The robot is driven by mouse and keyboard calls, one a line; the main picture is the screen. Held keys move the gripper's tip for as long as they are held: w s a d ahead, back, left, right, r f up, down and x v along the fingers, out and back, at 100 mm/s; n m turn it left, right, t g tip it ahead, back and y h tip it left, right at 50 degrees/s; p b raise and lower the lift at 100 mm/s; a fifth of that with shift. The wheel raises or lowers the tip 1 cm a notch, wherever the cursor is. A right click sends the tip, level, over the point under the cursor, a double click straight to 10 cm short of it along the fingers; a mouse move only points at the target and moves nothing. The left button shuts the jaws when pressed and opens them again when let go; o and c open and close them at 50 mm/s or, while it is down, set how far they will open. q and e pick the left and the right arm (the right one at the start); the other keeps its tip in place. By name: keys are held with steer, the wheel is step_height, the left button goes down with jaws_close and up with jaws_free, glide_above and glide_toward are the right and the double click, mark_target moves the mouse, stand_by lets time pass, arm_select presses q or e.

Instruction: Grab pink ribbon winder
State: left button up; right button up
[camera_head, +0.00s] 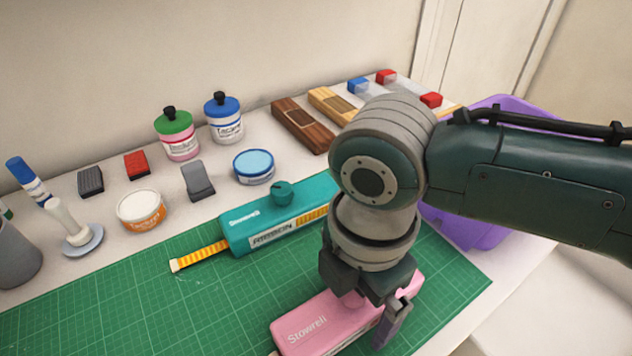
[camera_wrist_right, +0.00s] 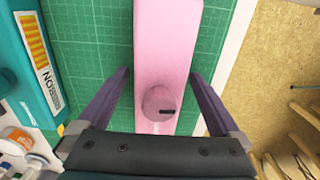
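The pink ribbon winder (camera_head: 306,328) is a long pink box with a round knob on top, lying on the green cutting mat. In the right wrist view the winder (camera_wrist_right: 165,45) runs up the middle, its knob (camera_wrist_right: 158,103) between the fingers. My right gripper (camera_head: 364,302) is over the winder, pointing down. In the wrist view the gripper (camera_wrist_right: 160,75) is open, with one finger on each side of the winder and mat visible between the fingers and its sides. In the head view the gripper hides part of the winder and knob. My left gripper is not in view.
A teal ribbon winder (camera_head: 245,228) with a yellow tape end lies behind on the mat (camera_head: 120,300). Inkpads, bottles and wooden blocks (camera_head: 302,126) stand along the wall. A purple bin (camera_head: 465,222) stands to the right. The left front of the mat is clear.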

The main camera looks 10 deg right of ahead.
steer(key=c, duration=1.4)
steer(key=shift+c, duration=0.3)
steer(key=shift+r, duration=0.15)
